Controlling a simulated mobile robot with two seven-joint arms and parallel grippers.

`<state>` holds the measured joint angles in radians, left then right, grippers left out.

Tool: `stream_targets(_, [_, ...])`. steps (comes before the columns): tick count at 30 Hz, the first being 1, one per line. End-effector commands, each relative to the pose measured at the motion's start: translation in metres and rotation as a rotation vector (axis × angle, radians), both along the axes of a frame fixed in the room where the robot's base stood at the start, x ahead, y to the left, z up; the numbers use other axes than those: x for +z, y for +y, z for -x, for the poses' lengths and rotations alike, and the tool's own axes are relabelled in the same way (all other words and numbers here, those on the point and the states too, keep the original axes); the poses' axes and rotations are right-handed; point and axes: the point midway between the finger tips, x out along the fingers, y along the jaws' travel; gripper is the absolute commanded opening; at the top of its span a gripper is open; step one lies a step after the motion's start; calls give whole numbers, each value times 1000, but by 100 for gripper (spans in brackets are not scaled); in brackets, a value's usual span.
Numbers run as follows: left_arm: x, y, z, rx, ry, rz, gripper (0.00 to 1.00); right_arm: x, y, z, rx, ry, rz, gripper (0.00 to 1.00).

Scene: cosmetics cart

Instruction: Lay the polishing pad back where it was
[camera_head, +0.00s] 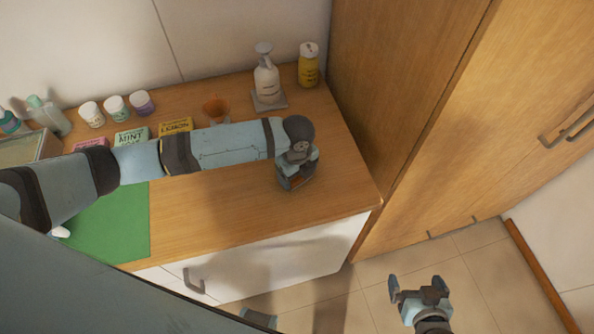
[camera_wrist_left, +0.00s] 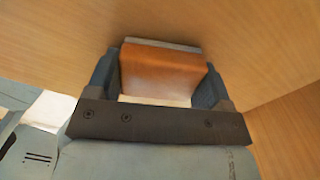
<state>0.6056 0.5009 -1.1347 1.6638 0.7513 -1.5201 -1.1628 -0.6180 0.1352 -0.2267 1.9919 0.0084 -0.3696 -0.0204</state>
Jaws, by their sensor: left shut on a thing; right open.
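My left gripper (camera_head: 296,182) is over the right part of the wooden counter. In the left wrist view its fingers (camera_wrist_left: 160,80) are shut on the polishing pad (camera_wrist_left: 160,72), an orange-brown block with a grey layer along its far edge. In the head view only a small orange-brown bit of the pad shows between the fingers; the gripper hides the rest. I cannot tell whether the pad touches the counter. My right gripper (camera_head: 420,286) is open and empty, low over the tiled floor in front of the tall cabinet.
Small jars (camera_head: 115,108), coloured boxes (camera_head: 175,126) and a green mat (camera_head: 122,224) are left. Bare counter (camera_head: 225,205) lies in front of my left arm.

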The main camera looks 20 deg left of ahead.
Motion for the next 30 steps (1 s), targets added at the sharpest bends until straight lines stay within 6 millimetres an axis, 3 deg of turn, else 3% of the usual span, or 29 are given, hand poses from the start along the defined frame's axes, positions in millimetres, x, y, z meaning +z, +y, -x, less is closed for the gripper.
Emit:
stream_targets(1, [-1,0,0,0,1,-1,76,0,0,0,0,0,0,100])
stream_targets(4, [-1,0,0,0,0,0,99,-1,0,0,0,2,1,100])
stream_targets(16, [8,0,0,0,-1,0,99,-4,0,1,0,5,1,100])
stream_targets(30, [100,0,0,0,-3,2,99,-12,2,1,3,5,-3,100])
